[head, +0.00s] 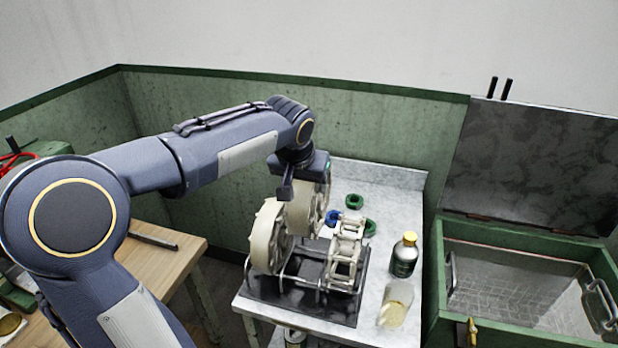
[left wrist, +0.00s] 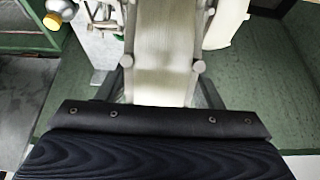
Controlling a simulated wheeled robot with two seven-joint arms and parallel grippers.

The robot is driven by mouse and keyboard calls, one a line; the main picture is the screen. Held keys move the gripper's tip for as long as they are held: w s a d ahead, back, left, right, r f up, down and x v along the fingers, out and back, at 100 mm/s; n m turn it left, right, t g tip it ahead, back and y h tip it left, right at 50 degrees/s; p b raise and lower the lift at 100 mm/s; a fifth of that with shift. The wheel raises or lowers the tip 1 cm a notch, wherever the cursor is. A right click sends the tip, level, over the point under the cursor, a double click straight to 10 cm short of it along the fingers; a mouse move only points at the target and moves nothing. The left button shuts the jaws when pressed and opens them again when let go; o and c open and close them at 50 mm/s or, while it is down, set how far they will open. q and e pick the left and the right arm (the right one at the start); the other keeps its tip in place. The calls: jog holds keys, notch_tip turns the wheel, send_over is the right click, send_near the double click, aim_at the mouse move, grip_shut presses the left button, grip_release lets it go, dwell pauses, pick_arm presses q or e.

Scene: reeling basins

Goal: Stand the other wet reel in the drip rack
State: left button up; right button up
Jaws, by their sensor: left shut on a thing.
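My left gripper (head: 303,188) comes down from above and is shut on a cream reel (head: 308,212), gripping its upper part. In the left wrist view the held reel (left wrist: 165,50) fills the middle, between the fingers (left wrist: 163,92). The drip rack (head: 312,303) is a dark tray with wire hoops on the table. Another cream reel (head: 266,238) stands upright in its left part, close beside the held one. The held reel is over the rack; whether its lower edge touches the rack is hidden. My right gripper is not in view.
A pale slatted frame (head: 345,254) stands at the rack's right. A dark bottle with a yellow cap (head: 405,255), a glass jar (head: 395,303) and green rings (head: 354,201) are on the grey table (head: 375,185). An open green chest (head: 520,275) stands at right.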

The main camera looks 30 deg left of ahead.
pick_arm(q)
jog(key=shift+f+b, duration=0.4)
jog(key=shift+f, duration=0.1)
notch_tip(320, 180, down, 14)
jog(key=b, duration=1.1)
jog(key=o, duration=1.2)
jog(key=shift+s, duration=0.1)
jog(key=shift+c, duration=0.2)
jog(key=shift+r, duration=0.1)
jog(key=v, duration=0.7)
jog(key=shift+s+r, duration=0.2)
jog(key=shift+r, duration=0.15)
